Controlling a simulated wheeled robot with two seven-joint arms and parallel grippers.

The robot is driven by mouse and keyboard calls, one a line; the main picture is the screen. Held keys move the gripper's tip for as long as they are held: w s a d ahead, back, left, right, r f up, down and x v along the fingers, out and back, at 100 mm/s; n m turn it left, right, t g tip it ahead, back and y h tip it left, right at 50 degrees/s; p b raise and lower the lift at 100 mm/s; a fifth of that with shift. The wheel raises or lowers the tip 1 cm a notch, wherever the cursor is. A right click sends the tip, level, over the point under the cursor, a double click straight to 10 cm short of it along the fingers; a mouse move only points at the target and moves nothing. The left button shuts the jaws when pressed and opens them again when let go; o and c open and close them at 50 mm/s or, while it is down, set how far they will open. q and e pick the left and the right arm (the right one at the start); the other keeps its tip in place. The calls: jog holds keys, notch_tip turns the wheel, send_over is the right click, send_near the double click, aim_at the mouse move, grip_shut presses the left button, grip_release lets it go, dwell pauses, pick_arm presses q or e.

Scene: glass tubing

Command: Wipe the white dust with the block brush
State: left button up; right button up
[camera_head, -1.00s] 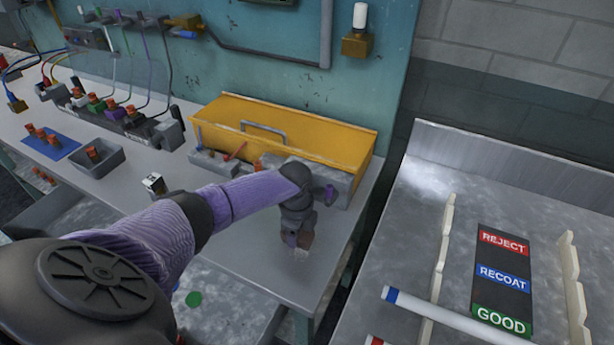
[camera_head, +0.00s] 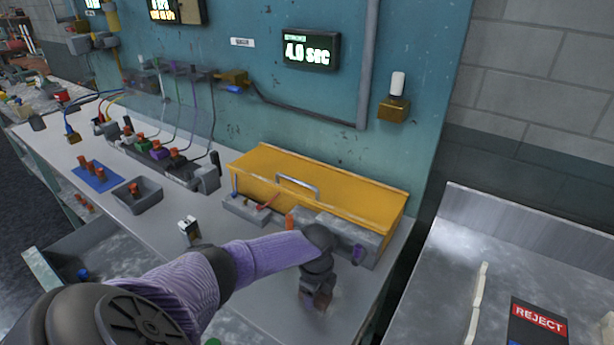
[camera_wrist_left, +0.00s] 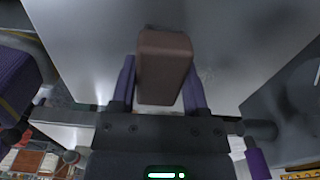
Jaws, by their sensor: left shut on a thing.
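My left gripper (camera_head: 318,302) reaches down over the right end of the grey bench top. It is shut on the brown block brush (camera_wrist_left: 165,62), which shows between its two purple fingers in the left wrist view. The brush is low over or on the bench; contact is hard to tell. A faint pale speckle (camera_wrist_left: 206,75) shows on the bench just right of the brush in the wrist view and may be white dust. The rest of any dust is hidden or too faint to see. My right gripper is out of view.
A yellow box (camera_head: 330,190) with a handle stands behind my left gripper, with grey trays (camera_head: 248,210) before it. A small metal piece (camera_head: 188,230) stands to the left. A separate metal table (camera_head: 450,270) is at right, beyond a gap.

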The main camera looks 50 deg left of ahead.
aim_at(347, 320)
pick_arm(q)
jog(key=shift+w+d, duration=0.25)
jog(key=shift+d, duration=0.6)
jog(key=d, duration=0.2)
jog(key=shift+w+d+f+p, duration=0.1)
jog(key=shift+w+d+p, duration=0.1)
jog(key=shift+d+p, duration=0.15)
jog(key=shift+c, duration=0.4)
jog(key=shift+d, duration=0.35)
jog(key=shift+w+d, duration=0.3)
jog(key=shift+d, duration=0.45)
jog(key=shift+w+d, duration=0.25)
jog(key=shift+d, duration=0.5)
grip_shut()
jog(key=shift+a, duration=0.1)
